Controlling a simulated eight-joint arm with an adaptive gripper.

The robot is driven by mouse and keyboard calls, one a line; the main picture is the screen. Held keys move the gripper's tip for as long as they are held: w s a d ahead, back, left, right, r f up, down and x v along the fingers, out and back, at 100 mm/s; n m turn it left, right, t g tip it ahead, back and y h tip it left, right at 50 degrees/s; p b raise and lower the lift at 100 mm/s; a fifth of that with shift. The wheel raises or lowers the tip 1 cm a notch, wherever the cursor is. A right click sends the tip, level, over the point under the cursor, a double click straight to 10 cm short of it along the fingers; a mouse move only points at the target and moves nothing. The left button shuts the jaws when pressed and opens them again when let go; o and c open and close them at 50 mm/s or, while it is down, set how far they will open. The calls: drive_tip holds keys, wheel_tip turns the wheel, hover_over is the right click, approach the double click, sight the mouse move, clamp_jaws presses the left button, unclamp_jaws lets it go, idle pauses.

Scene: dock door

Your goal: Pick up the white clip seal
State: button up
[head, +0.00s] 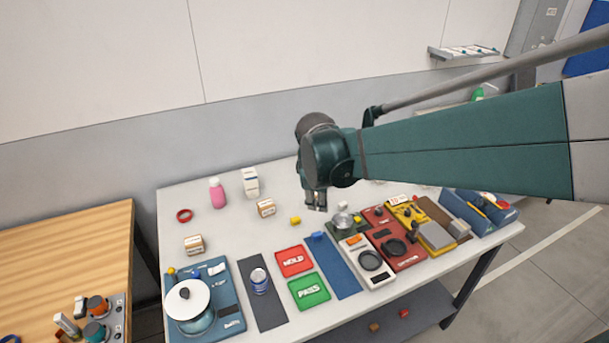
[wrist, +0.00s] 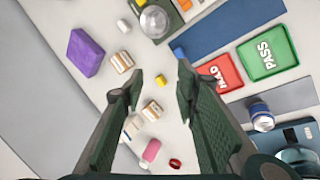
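A small white piece that looks like the white clip seal (head: 343,206) lies on the grey table, just right of my gripper (head: 316,207) in the head view. In the wrist view this white piece (wrist: 123,26) lies near the top, beyond the fingertips and left of a round metal dish (wrist: 155,20). My gripper (wrist: 161,72) is open and empty, pointing down above the table. A yellow block (wrist: 160,81) shows between the fingertips in the wrist view, lower down on the table. The white piece is small and its exact shape is unclear.
A blue block (head: 317,237) lies near the red HOLD tray (head: 294,262) and green PASS tray (head: 309,291). A purple box (wrist: 85,52) and small cartons (wrist: 121,62) stand nearby. Instruments crowd the right side, including a red unit (head: 401,257). A pink bottle (head: 217,193) stands at left.

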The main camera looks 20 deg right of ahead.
drive_tip(key=w+d+f+n+g+p, duration=0.1)
drive_tip(key=w+d+f+n+p, duration=0.2)
drive_tip(key=w+d, duration=0.35)
drive_tip(key=n+g+h+p, duration=0.2)
drive_tip(key=n, duration=0.3)
approach(343, 203)
drive_tip(key=shift+w+d+f+n, duration=0.3)
drive_tip(key=shift+d+f, duration=0.05)
drive_tip(key=shift+f, duration=0.05)
drive_tip(key=shift+x, duration=1.25)
drive_tip(key=shift+f, duration=0.15)
drive_tip(key=shift+x, duration=2.5)
drive_tip(key=shift+s+a, duration=0.1)
drive_tip(key=shift+s, duration=0.1)
drive_tip(key=shift+c, duration=0.5)
drive_tip(key=c, duration=0.6)
